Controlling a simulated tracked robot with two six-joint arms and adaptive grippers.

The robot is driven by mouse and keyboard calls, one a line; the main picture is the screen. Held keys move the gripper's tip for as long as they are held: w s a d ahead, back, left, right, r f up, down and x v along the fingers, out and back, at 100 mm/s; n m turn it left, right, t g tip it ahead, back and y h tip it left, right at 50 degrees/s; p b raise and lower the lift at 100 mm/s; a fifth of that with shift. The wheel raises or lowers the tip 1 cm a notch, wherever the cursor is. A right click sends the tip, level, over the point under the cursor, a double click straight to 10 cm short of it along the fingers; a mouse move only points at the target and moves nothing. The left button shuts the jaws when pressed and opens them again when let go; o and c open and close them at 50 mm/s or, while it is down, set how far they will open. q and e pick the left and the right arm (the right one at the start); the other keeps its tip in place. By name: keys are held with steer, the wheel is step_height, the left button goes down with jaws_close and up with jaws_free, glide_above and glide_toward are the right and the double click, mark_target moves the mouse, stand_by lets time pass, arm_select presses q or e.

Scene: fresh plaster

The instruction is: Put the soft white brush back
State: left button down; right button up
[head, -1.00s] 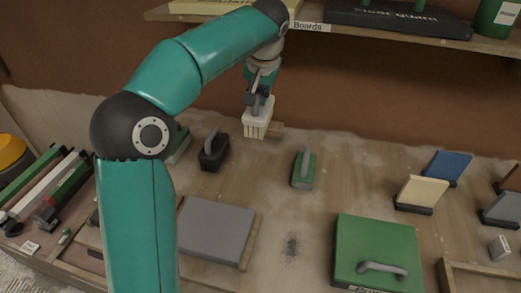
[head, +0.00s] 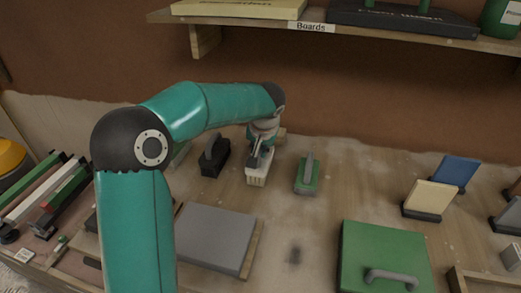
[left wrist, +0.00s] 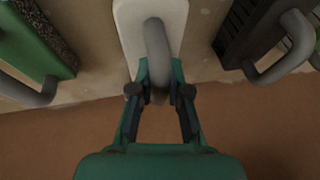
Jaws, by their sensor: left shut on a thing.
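The soft white brush (head: 257,178) is at the middle of the bench in the head view, between a black brush and a green brush. It also shows in the left wrist view as a white block (left wrist: 131,20) with a grey handle. My left gripper (head: 259,157) is above it, its fingers (left wrist: 160,93) shut on the grey handle. The brush looks upright, bristles down, at or just above the bench top; I cannot tell whether it touches. My right gripper is not in view.
A black brush (head: 214,158) stands close on the left and a green brush (head: 307,175) on the right. A grey board (head: 215,238) and a green board with a handle (head: 380,255) lie nearer. A shelf (head: 270,22) overhangs the back.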

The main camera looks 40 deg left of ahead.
arm_select(q)
steer(key=c, duration=1.1)
jaws_free()
steer(key=p+v, duration=0.1)
steer(key=v, duration=1.1)
steer(key=shift+r, duration=0.1)
